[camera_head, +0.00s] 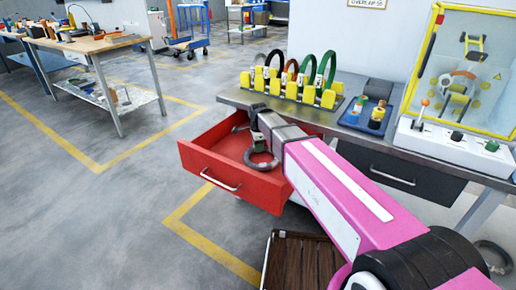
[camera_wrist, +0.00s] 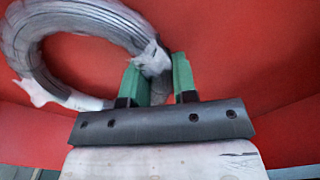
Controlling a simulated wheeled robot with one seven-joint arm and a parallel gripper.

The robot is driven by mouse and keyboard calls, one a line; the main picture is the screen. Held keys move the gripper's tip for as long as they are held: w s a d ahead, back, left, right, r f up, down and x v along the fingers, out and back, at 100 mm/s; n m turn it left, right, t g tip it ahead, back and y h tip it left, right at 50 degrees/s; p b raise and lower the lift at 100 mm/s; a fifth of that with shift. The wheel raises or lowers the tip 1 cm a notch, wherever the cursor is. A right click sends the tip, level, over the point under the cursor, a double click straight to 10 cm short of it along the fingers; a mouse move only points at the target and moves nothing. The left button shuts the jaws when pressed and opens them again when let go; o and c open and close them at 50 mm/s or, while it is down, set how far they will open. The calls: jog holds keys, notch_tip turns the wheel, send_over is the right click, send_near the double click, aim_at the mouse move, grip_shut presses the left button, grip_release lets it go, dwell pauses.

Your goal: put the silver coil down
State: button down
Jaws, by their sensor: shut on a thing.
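The silver coil (camera_head: 264,165) is a grey wire ring inside the open red drawer (camera_head: 231,184). In the wrist view the coil (camera_wrist: 48,38) lies to the upper left, with pale wrapping at its near side and a loose white end at lower left. My gripper (camera_head: 257,148) reaches down into the drawer. Its green fingers (camera_wrist: 158,80) are shut on the wrapped part of the coil. Red drawer surface fills the space behind it. I cannot tell whether the coil touches the drawer floor.
A darker loop (camera_head: 239,123) shows at the back of the drawer, partly hidden. The bench (camera_head: 233,98) above carries a yellow rack (camera_head: 290,88) with several coils. A machine with a yellow-framed guard (camera_head: 462,75) stands right. A brown slatted crate (camera_head: 300,262) is below.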

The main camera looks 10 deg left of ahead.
jog(key=shift+f, duration=0.35)
jog(key=c, duration=0.9)
grip_release()
notch_tip(320, 180, up, 12)
